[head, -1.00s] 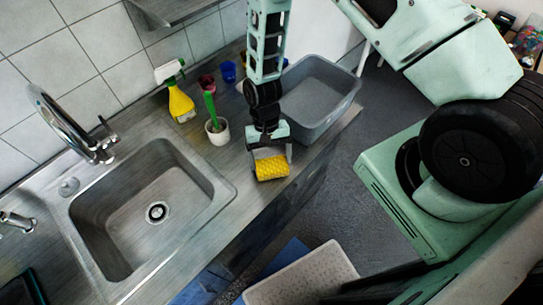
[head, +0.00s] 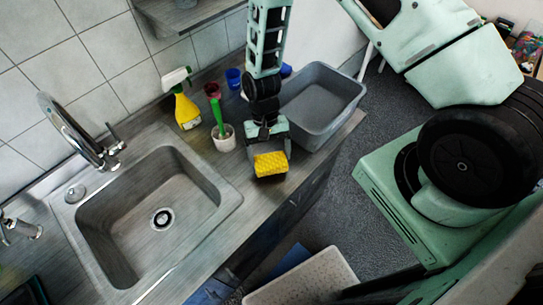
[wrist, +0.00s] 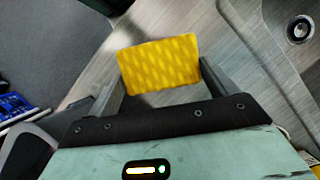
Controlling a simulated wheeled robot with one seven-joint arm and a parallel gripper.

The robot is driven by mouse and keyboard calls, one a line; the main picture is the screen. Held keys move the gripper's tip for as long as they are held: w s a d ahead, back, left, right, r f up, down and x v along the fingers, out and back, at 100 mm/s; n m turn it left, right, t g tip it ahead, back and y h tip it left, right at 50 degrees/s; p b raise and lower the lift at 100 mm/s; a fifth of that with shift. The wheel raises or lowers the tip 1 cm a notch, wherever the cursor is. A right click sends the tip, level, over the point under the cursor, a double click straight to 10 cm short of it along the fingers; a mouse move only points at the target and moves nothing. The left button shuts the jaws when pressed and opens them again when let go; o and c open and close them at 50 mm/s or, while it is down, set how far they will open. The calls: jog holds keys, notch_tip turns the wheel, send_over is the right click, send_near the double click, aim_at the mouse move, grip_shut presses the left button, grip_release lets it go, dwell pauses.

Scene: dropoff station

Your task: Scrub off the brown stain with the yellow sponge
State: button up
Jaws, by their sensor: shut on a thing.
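The yellow sponge (head: 271,164) is in my gripper (head: 269,152), at the right part of the steel counter (head: 222,176). In the wrist view the sponge (wrist: 160,65) sits between the two fingers of my gripper (wrist: 162,78), which are shut on its sides. The sponge is over the counter; I cannot tell whether it touches the surface. No brown stain can be made out in either view; the counter under the sponge and gripper is hidden.
A grey tub (head: 318,104) stands just behind and right of my gripper. A white pot with a green-handled brush (head: 223,137), a yellow spray bottle (head: 186,108), a red cup (head: 212,90) and a blue cup (head: 233,77) stand behind left. The sink (head: 150,215) is left.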

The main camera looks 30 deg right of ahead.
aim_at(269, 156)
jog(key=shift+w+r+p, duration=0.1)
jog(key=shift+r+p, duration=0.4)
jog(key=shift+r, duration=0.35)
jog(key=shift+r+p, duration=1.15)
jog(key=shift+r, duration=0.7)
